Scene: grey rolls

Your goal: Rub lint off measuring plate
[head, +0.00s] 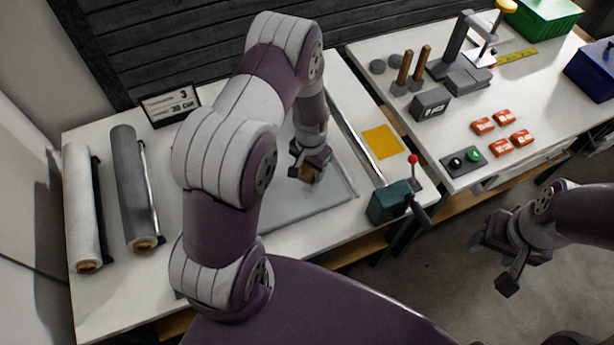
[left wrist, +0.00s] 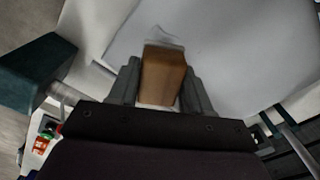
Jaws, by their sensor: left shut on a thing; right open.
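The measuring plate (head: 338,192) is a flat grey sheet on the white table, partly hidden behind my left arm. My left gripper (head: 308,176) is over the plate, toward its right part. It is shut on a brown block (left wrist: 163,75), which also shows as a small brown patch in the head view (head: 306,174). In the left wrist view the block stands between both fingers, with a pale, partly clear edge at its far end. I cannot tell whether the block touches the plate. No lint can be made out. My right gripper (head: 497,262) is open and empty, off the table over the floor.
A white roll (head: 82,205) and a grey roll (head: 134,188) lie at the left. A sign (head: 170,104) stands behind them. A teal clamp with a red-knobbed lever (head: 390,203) and a yellow square (head: 382,141) are at the right. A second table holds a press, stamps and red blocks (head: 501,147).

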